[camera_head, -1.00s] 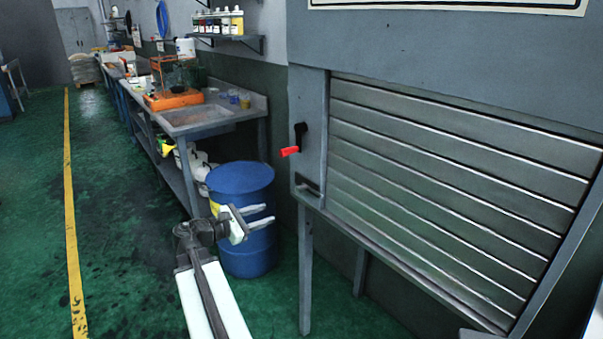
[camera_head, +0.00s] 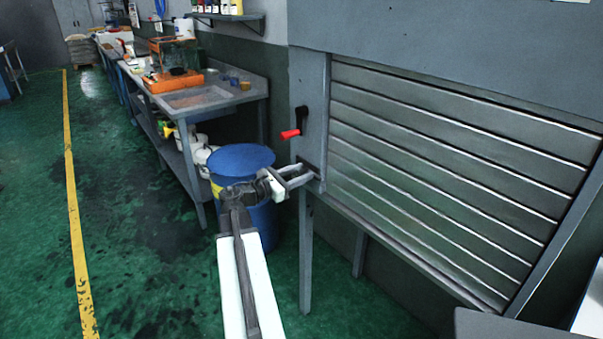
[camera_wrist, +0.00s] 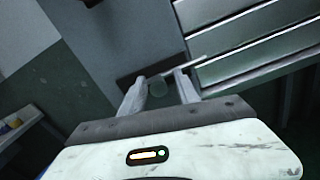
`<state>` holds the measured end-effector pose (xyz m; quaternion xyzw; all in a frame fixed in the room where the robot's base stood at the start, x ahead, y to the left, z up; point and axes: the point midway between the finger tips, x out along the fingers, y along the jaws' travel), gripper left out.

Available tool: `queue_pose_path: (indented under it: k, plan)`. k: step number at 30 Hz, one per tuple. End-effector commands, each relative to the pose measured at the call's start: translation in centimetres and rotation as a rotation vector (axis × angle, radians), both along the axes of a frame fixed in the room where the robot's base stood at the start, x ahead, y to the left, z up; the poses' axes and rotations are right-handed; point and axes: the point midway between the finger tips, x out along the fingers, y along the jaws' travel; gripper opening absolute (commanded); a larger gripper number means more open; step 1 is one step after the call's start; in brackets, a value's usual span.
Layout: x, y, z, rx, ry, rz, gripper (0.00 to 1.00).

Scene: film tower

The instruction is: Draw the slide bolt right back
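The slide bolt is on the lower left of the grey shuttered cabinet's frame. In the wrist view its dark mounting plate (camera_wrist: 127,79) and a thin pale rod (camera_wrist: 203,59) show behind my fingertips. A small round grey-green knob (camera_wrist: 158,88) appears between my two fingers. My gripper (camera_wrist: 160,76) is open, with a clear gap between the fingers; I cannot tell whether either finger touches the knob. In the head view my gripper (camera_head: 304,174) is at the bolt and mostly covers it.
A black lever with a red grip (camera_head: 290,134) sits on the frame just above my gripper. The slatted shutter (camera_head: 440,180) is to the right. A blue drum (camera_head: 240,158) stands behind my arm, beside a workbench (camera_head: 205,101). Green floor is open at left.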

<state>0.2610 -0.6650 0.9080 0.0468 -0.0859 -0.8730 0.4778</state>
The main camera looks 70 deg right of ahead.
Motion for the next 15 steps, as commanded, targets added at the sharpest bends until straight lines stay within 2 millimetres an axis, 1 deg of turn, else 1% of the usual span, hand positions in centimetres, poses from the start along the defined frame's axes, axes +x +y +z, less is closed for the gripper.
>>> queue_pose_path:
  k: [3, 5, 6, 7, 8, 15]
  plan:
    - [0.00, 0.02, 0.00, 0.000, 0.000, 0.000, 0.38]
    - [0.00, 0.02, 0.00, 0.000, 0.000, 0.000, 0.21]
    - [0.00, 0.02, 0.00, 0.000, 0.000, 0.000, 0.10]
    - [0.00, 0.02, 0.00, 0.000, 0.000, 0.000, 0.02]
    - [-0.01, 0.03, 0.00, 0.000, 0.000, -0.001, 0.00]
    - [-0.08, 0.06, -0.04, 0.001, -0.002, -0.003, 0.00]
